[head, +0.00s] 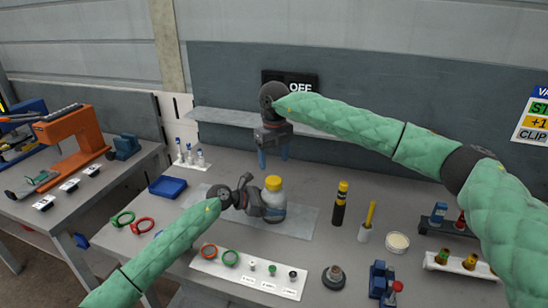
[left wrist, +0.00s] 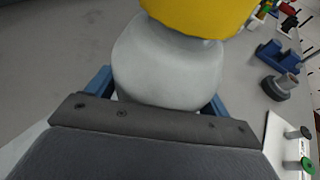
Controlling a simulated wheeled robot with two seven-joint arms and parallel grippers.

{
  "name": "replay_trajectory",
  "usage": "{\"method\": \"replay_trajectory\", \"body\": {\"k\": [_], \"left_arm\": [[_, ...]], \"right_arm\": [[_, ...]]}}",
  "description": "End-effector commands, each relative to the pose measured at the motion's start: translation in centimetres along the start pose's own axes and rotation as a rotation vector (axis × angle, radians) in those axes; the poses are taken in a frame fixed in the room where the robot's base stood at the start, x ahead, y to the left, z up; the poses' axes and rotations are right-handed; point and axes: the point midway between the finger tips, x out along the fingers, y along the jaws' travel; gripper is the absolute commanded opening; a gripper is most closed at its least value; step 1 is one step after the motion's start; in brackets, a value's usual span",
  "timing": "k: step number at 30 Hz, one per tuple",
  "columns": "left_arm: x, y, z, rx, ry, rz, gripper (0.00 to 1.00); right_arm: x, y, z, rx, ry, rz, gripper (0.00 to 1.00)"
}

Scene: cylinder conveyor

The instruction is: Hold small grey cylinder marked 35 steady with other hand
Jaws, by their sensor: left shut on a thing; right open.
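A grey-white bottle-shaped cylinder with a yellow cap (head: 273,196) stands upright on a light mat at the middle of the table. No mark 35 can be read on it. My left gripper (head: 268,211) is shut on its body from the left side. In the left wrist view the pale body (left wrist: 165,68) sits between the blue fingers, with the yellow cap at the top edge. My right gripper (head: 273,157) is open and empty, fingers down, above and behind the cap.
A white labelled board (head: 215,265) with rings and small pegs lies in front. A blue tray (head: 168,186) and green and red ring-handled tools (head: 142,225) are at left. A black-yellow bottle (head: 339,206), a white dish (head: 397,242) and racks stand right. A shelf (head: 222,117) runs behind.

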Motion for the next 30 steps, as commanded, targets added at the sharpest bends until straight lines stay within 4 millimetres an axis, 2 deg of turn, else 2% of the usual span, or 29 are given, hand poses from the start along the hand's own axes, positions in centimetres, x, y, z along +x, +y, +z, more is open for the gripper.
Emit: {"method": "replay_trajectory", "body": {"k": [6, 14, 27, 30], "left_arm": [[0.0, 0.0, 0.2, 0.001, -0.002, 0.001, 0.16], [0.0, 0.0, 0.2, 0.001, -0.002, 0.001, 0.16], [0.0, 0.0, 0.2, 0.001, -0.002, 0.001, 0.16], [0.0, 0.0, 0.2, 0.001, -0.002, 0.001, 0.16]], "right_arm": [[0.0, 0.0, 0.0, 0.130, 0.000, 0.000, 0.67], [1.0, 0.0, 0.0, 0.149, 0.000, 0.001, 0.67], [6.7, 0.0, 0.0, 0.148, 0.002, 0.001, 0.67], [7.5, 0.0, 0.0, 0.147, 0.000, 0.000, 0.67]]}}
